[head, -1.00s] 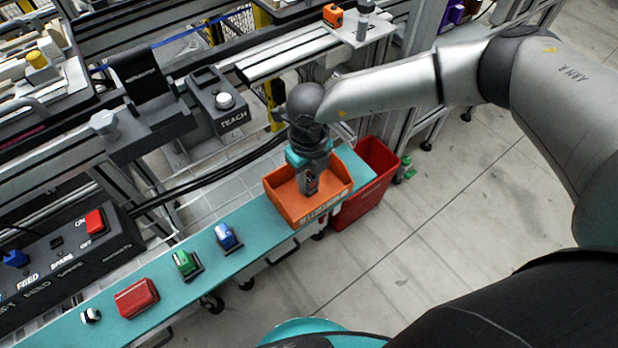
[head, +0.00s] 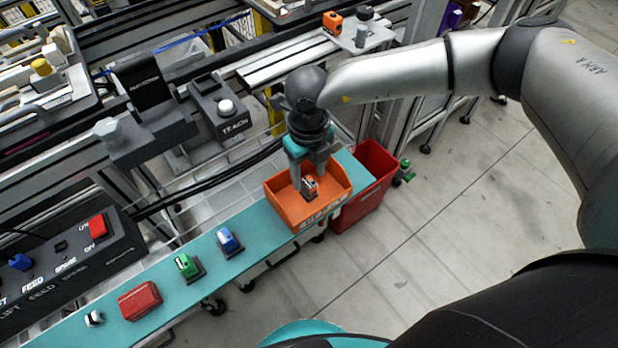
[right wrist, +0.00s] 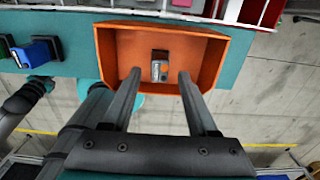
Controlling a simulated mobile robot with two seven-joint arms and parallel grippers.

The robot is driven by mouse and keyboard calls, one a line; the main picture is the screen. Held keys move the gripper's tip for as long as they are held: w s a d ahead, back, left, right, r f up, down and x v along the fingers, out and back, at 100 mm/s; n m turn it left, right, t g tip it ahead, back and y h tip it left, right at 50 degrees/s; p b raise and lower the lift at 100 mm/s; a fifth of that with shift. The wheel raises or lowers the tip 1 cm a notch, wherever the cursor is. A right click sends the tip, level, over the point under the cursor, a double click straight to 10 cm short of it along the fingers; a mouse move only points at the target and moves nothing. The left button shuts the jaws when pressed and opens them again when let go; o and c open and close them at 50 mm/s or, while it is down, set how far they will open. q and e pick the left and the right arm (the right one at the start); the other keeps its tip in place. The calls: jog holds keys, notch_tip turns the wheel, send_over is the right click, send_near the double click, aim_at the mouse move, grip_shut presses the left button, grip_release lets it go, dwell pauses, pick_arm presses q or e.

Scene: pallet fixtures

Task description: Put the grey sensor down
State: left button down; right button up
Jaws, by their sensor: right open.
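The grey sensor (head: 309,186), a small block with an orange part, is inside the orange bin (head: 340,198) on the teal bench. It also shows in the right wrist view (right wrist: 160,66), lying on the floor of the bin. My right gripper (head: 312,174) is over the bin with its fingers spread. In the right wrist view my right gripper (right wrist: 158,76) has one finger on each side of the sensor, with a gap on both sides. My left gripper is not in view.
The teal bench (head: 205,262) also carries a blue piece (head: 227,239), a green piece (head: 186,265), a red block (head: 139,300) and a small white-and-black piece (head: 94,318). A red bin (head: 375,185) stands beside the bench's right end. Floor in front is clear.

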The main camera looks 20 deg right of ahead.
aim_at(309, 182)
notch_tip(309, 182, up, 7)
jog(key=shift+f+p, duration=0.2)
jog(key=shift+p, duration=0.4)
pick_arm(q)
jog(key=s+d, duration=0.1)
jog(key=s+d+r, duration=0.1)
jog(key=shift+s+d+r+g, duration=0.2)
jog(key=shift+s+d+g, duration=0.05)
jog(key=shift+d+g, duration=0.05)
pick_arm(e)
jog(key=shift+r, duration=0.45)
